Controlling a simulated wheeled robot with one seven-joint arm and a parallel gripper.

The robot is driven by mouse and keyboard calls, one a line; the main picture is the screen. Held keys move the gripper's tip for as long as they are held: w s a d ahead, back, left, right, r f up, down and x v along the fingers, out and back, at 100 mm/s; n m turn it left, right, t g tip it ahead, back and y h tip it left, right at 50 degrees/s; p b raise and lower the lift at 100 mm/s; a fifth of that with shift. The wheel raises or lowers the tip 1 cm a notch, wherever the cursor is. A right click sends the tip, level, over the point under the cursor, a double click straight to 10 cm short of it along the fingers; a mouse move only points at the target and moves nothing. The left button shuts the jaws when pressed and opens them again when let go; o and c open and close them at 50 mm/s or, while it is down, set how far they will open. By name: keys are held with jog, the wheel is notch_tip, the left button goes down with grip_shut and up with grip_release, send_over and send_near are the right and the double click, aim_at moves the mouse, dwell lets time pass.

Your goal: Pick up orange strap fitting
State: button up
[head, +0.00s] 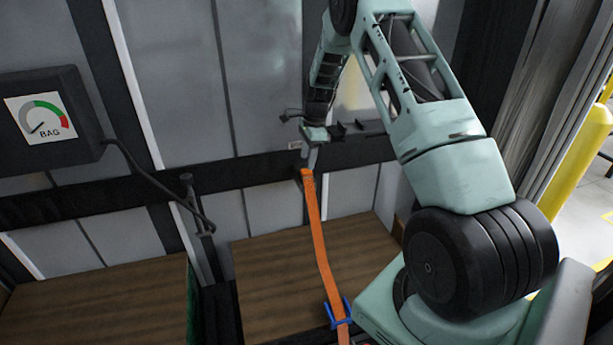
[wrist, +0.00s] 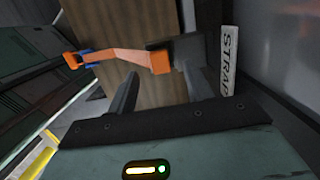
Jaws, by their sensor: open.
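The orange strap fitting (head: 306,173) is at the upper end of a long orange strap (head: 318,235), against the dark wall rail. In the wrist view the fitting (wrist: 160,62) is a small orange block in front of a dark bracket. My gripper (wrist: 158,71) is open, its two dark fingers spread either side of the fitting, which appears at or just past the tips. I cannot tell whether they touch it. In the head view my gripper (head: 311,155) is close above the fitting, its fingers partly hard to make out.
A blue clip (head: 338,312) is on the strap lower down, by a wooden crate top (head: 290,270). A "STRAP" label (wrist: 230,60) is right of the bracket. A gauge box marked "BAG" (head: 45,120) with a cable is at left. A yellow post (head: 580,155) stands at far right.

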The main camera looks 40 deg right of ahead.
aim_at(307, 170)
jog(key=shift+a+f+p, duration=0.1)
jog(key=shift+f+p, duration=0.85)
jog(key=shift+f, duration=1.1)
grip_shut()
jog(key=shift+r, duration=0.15)
